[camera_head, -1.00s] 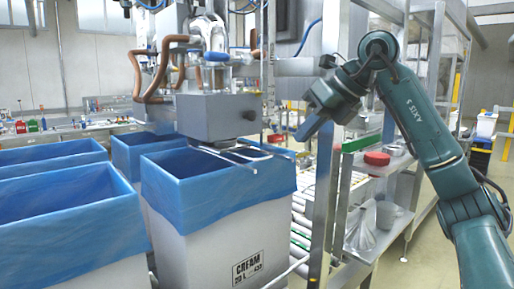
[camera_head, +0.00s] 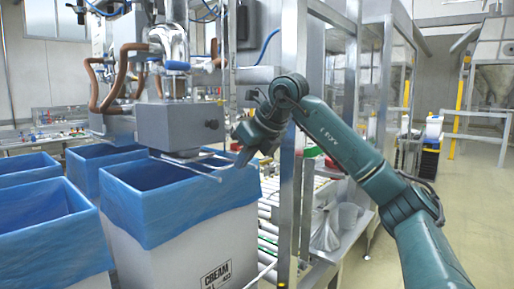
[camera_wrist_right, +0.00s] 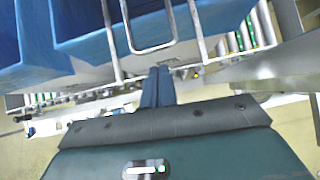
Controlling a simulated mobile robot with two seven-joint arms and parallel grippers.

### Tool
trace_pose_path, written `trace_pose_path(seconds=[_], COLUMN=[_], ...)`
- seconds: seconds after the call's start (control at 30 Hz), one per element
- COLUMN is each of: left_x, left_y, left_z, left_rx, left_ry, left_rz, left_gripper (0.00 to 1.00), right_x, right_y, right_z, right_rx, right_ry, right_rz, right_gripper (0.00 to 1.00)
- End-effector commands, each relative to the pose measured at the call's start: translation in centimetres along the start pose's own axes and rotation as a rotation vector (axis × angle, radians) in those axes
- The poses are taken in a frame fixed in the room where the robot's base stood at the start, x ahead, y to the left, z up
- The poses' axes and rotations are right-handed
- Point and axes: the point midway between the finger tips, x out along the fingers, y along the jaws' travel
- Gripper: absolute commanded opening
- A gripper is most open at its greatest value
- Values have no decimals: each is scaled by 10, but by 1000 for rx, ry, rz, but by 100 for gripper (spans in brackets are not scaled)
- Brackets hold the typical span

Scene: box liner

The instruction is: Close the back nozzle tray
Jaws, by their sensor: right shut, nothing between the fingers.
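A grey metal nozzle block (camera_head: 180,124) hangs above a blue-lined box. A thin metal wire tray (camera_head: 202,168) sticks out to the right from under the block, over the box opening. I cannot tell whether this is the back tray. My right gripper (camera_head: 243,158) is shut and empty, close to the outer end of the tray rods. In the right wrist view, my shut blue fingers (camera_wrist_right: 158,87) point at bent metal rods (camera_wrist_right: 150,48), with a blue liner beyond. I cannot tell whether the fingers touch the rods. My left gripper is out of view.
The white box (camera_head: 185,255) with its blue liner (camera_head: 180,218) stands below the block, with more lined boxes left and behind. A metal frame post (camera_head: 287,205) stands close to my right arm. A roller conveyor (camera_head: 267,210) runs behind the post. The floor at right is clear.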

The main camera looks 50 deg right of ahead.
Motion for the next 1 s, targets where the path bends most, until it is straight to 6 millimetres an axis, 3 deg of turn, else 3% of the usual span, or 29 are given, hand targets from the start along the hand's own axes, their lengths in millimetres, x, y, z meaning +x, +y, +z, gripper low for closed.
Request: trace_pose_path(seconds=[0.2,0.63,0.8,1.0], left_x=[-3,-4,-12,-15], left_y=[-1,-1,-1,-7], left_z=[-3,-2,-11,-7], left_rx=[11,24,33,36], left_ry=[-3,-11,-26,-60], left_rz=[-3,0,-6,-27], left_gripper=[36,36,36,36], right_x=[13,15,23,40], right_y=[0,0,2,2], right_z=[12,15,33,47], right_rx=[0,-1,0,0], right_ry=[0,1,2,1], right_rz=[0,1,4,2], right_gripper=[0,0,0,0])
